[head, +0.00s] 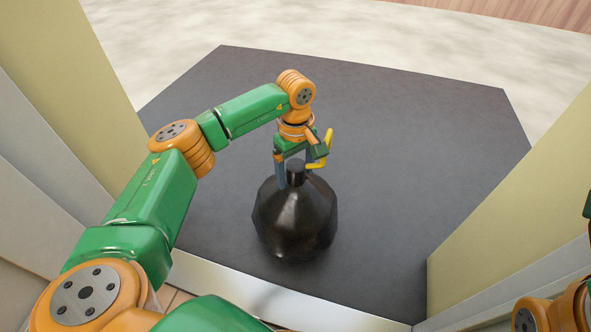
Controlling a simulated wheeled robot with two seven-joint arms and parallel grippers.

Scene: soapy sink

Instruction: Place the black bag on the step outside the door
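The black bag (295,220) is a dark, shiny, rounded sack with a narrow neck at its top. It appears upright over the dark grey step (420,160) outside the doorway, near the threshold; its underside is hidden, so contact is hard to confirm. My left gripper (297,168) points down at the bag's neck, with one finger on each side of it. Whether the fingers press on the neck or stand slightly apart cannot be told. My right gripper is out of view; only bits of that arm show at the lower right edge.
A pale metal threshold (250,296) runs along the near edge of the step. Door frame walls (505,205) stand at left and right. The step is clear around the bag, with pale ground (330,35) beyond.

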